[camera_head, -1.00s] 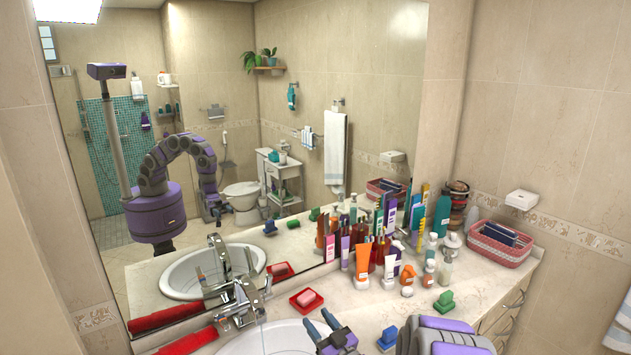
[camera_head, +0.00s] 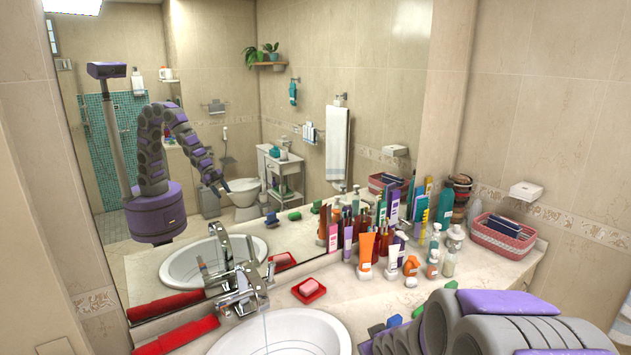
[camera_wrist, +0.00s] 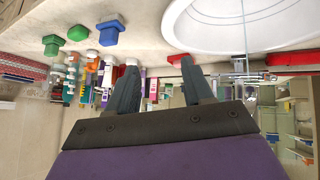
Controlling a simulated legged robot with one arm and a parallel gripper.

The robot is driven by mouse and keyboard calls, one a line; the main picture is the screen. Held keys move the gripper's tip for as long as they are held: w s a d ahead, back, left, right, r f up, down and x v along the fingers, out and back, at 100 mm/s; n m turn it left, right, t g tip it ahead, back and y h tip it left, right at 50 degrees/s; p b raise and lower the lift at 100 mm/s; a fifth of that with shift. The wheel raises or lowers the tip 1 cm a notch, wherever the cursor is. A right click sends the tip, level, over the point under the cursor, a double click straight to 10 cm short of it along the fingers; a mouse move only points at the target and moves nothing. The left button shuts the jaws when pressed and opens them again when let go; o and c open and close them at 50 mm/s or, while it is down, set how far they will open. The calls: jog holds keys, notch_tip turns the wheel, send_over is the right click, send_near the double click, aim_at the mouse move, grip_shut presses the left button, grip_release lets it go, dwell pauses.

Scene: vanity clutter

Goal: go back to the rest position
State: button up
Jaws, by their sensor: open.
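My gripper (camera_wrist: 158,61) is open and empty in the wrist view, its two dark fingers apart with nothing between them. The wrist view appears upside down, with the white sink above the fingers and the row of bottles beyond them. In the head view my arm fills the lower right, and the fingers themselves are hidden there. The mirror shows a reflection of my arm, bent in a raised arch with the gripper pointing down.
The sink (camera_head: 283,322) and tap (camera_head: 245,290) are at the front left. A red soap dish (camera_head: 309,291) is beside them. Several bottles and tubes stand mid-counter, with an orange tube (camera_head: 365,256) in front. A pink basket (camera_head: 503,237) is at right.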

jog(key=s+r+m+g+b, duration=0.1)
jog(key=s+g, duration=0.4)
jog(key=s, duration=1.4)
jog(key=s+r+m+g+b, duration=0.1)
jog(key=s+m+g+b, duration=0.2)
jog(key=s, duration=1.5)
jog(key=shift+s+d+r+g+h, duration=0.3)
jog(key=shift+s+g+h, duration=0.1)
jog(key=shift+g, duration=0.6)
jog(key=shift+w+d, duration=0.1)
jog(key=shift+d, duration=0.1)
jog(key=shift+a, duration=0.15)
